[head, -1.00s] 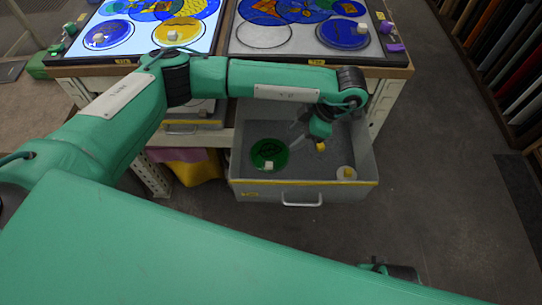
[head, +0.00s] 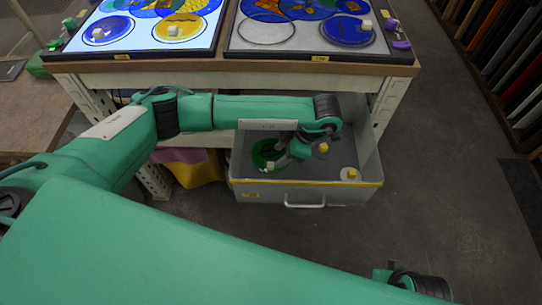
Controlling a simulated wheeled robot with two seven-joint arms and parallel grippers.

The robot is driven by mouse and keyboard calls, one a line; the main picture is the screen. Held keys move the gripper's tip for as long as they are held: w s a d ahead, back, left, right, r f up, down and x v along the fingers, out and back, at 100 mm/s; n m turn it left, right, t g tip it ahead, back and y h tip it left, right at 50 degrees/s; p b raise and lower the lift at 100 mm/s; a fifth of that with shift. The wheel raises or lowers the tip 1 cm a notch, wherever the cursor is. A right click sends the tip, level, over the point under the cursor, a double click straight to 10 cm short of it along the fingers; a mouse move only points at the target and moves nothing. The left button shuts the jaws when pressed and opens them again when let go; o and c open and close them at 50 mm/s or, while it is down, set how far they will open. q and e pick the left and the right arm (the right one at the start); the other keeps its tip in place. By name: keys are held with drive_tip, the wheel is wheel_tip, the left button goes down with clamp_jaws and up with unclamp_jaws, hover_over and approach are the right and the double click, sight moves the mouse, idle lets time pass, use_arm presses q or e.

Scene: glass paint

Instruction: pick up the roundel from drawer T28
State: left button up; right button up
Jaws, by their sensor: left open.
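The open grey drawer (head: 305,195) juts out under the bench, with a yellow label at its front left; I cannot read the label. In it, at the left, lies a dark green glass roundel (head: 262,151) with a small pale cube (head: 270,166) on its near edge. My left gripper (head: 281,161) is open and reaches down over the roundel's right side, partly hiding it. I cannot tell whether its fingers touch the roundel. My right gripper is not in view; only a piece of what seems my right arm shows at lower right.
A pale disc with a yellow cube (head: 350,174) lies in the drawer's right front corner. Another yellow cube (head: 322,148) sits just right of my gripper. The bench top above holds two glass panels (head: 300,40). Floor right of the drawer is clear.

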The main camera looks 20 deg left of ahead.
sight(271, 164)
use_arm(q)
drive_tip(key=x, duration=0.5)
drive_tip(key=shift+s+d+b, duration=0.15)
drive_tip(key=shift+s+b, duration=0.05)
drive_tip(key=shift+b, duration=0.15)
drive_tip(key=c, duration=0.3)
clamp_jaws()
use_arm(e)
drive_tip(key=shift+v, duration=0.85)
